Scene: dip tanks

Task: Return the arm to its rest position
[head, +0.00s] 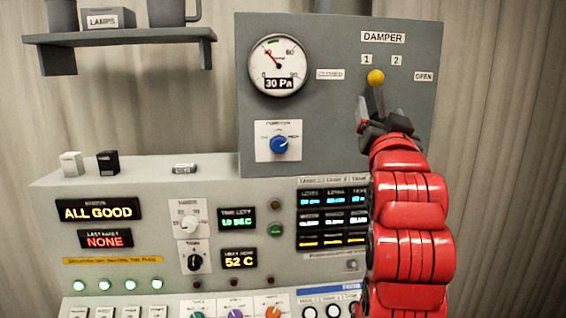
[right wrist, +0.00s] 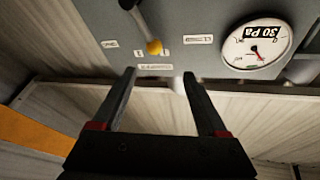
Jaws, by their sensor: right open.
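My right arm (head: 408,220), red and segmented, reaches up in front of the right part of the control panel. My right gripper (head: 374,112) is in front of the damper panel, just below the yellow knob (head: 376,77) of the damper lever. In the right wrist view the gripper (right wrist: 158,80) is open, with nothing between its two dark fingers. The yellow knob (right wrist: 155,47) shows there beyond the fingertips, apart from them. The lever stands near the labels 1 and 2. My left gripper is not in the head view.
The grey damper panel (head: 340,130) carries a round gauge (head: 278,65) reading 30 Pa and a blue knob (head: 279,144). Below is a console (head: 150,215) with displays and dials. A shelf (head: 120,36) with containers is at upper left. The space right of my arm is clear before the wall.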

